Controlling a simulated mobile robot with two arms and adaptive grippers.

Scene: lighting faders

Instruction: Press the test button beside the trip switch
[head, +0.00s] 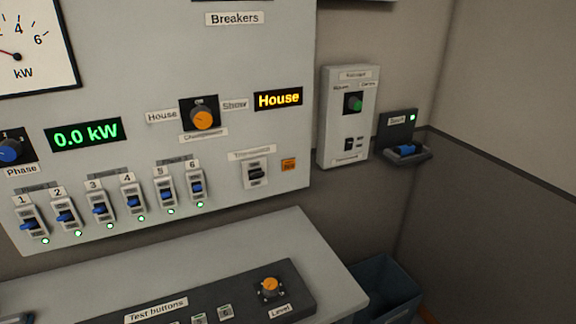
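A switch with a dark lever (256,173) sits low on the right part of the grey panel (225,75), under a small label too blurred to read surely. Neither gripper shows in the head view, so nothing is seen touching the switch or the button.
A row of blue-levered breakers (129,204) with green lights lines the panel's lower left. A desk (310,235) below carries a dark "Test buttons" strip (240,296) with an orange knob (270,286). A control box (346,135) hangs right; a bin (388,282) stands lower right.

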